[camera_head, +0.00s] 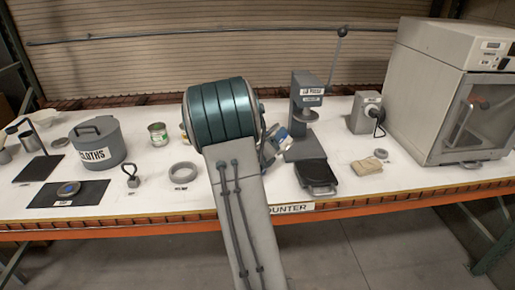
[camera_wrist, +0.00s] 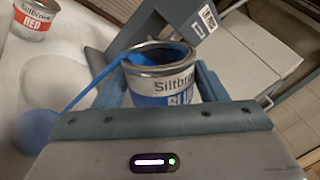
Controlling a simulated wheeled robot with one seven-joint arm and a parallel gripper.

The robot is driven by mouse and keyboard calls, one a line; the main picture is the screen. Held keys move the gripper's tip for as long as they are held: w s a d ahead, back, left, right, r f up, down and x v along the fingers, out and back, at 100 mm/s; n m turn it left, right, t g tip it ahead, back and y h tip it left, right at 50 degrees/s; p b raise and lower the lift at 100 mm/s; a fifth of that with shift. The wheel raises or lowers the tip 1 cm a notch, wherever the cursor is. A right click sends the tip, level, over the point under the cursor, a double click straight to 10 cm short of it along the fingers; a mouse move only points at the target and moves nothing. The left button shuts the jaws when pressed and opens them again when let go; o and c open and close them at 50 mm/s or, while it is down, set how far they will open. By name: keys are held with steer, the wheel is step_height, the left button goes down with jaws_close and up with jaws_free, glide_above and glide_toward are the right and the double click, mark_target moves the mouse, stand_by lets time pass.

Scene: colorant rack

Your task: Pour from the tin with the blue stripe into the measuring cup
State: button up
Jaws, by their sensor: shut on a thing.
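The tin with the blue stripe (camera_wrist: 158,80) is labelled Siltbrook and shows blue paint inside its open rim in the wrist view. My gripper (camera_wrist: 162,88) is shut on it, with a finger on each side. A thin blue stream (camera_wrist: 94,83) runs from the rim toward the lower left. It ends at a round blue patch (camera_wrist: 38,130) over a pale surface. I cannot tell whether that patch is in a cup or on the counter; no cup wall shows. In the head view my arm hides most of the gripper and tin, and I cannot make out the measuring cup.
A red-labelled tin (camera_wrist: 31,19) stands upper left in the wrist view. On the counter are a grey CLOTHS pot (camera_head: 97,148), a green-labelled tin (camera_head: 158,134), a grey ring (camera_head: 183,172), a press (camera_head: 307,105) and a large oven-like box (camera_head: 445,75).

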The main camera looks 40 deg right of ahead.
mark_target(282, 147)
steer(key=shift+w+r+n+p, duration=0.1)
steer(key=shift+r+n+p, duration=0.1)
steer(key=shift+n+p, duration=0.45)
steer(key=shift+r+n+p, duration=0.2)
steer(key=shift+n+p, duration=0.3)
steer(key=shift+n, duration=0.15)
stand_by(1.7)
